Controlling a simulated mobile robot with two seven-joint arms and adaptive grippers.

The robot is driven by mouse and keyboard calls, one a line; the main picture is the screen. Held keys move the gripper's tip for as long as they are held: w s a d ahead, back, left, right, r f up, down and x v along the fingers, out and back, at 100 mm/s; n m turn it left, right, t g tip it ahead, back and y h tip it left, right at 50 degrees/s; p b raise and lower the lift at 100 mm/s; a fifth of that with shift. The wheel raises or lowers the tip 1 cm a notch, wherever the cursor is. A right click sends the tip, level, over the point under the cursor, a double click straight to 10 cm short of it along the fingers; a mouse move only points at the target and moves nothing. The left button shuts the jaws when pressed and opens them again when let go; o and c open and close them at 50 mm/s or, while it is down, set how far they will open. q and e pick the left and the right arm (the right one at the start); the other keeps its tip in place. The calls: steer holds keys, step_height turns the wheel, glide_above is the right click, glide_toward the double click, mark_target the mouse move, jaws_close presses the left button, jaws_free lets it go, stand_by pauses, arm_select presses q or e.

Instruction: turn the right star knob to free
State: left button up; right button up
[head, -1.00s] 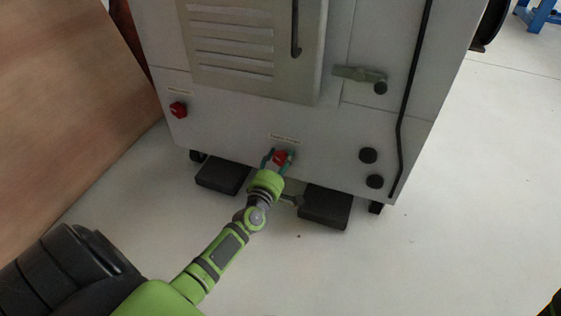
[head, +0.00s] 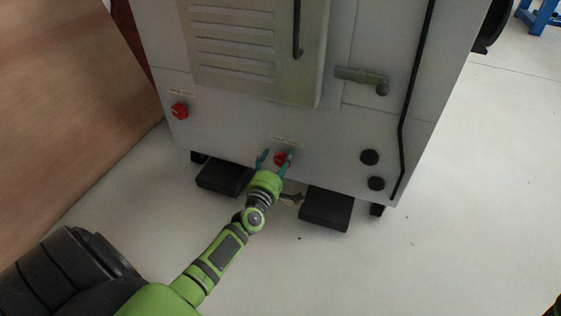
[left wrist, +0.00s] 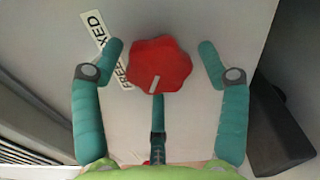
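The right star knob (head: 280,159) is red and sits low on the grey cabinet front, under a small label. In the left wrist view the knob (left wrist: 160,64) shows a short white mark near its lower edge. My left gripper (head: 276,157) is open, with teal fingers either side of the knob. In the left wrist view both fingertips (left wrist: 161,50) show small gaps to the knob. My right gripper is not in view.
A second red knob (head: 180,110) is at the left of the cabinet (head: 225,130). Two black pedals or blocks (head: 325,209) lie on the floor below. Black round buttons (head: 369,157) and a latch handle (head: 362,78) are to the right. A brown panel (head: 70,110) stands left.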

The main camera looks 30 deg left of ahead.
arm_select(q)
steer(key=shift+d, duration=0.2)
stand_by(0.3)
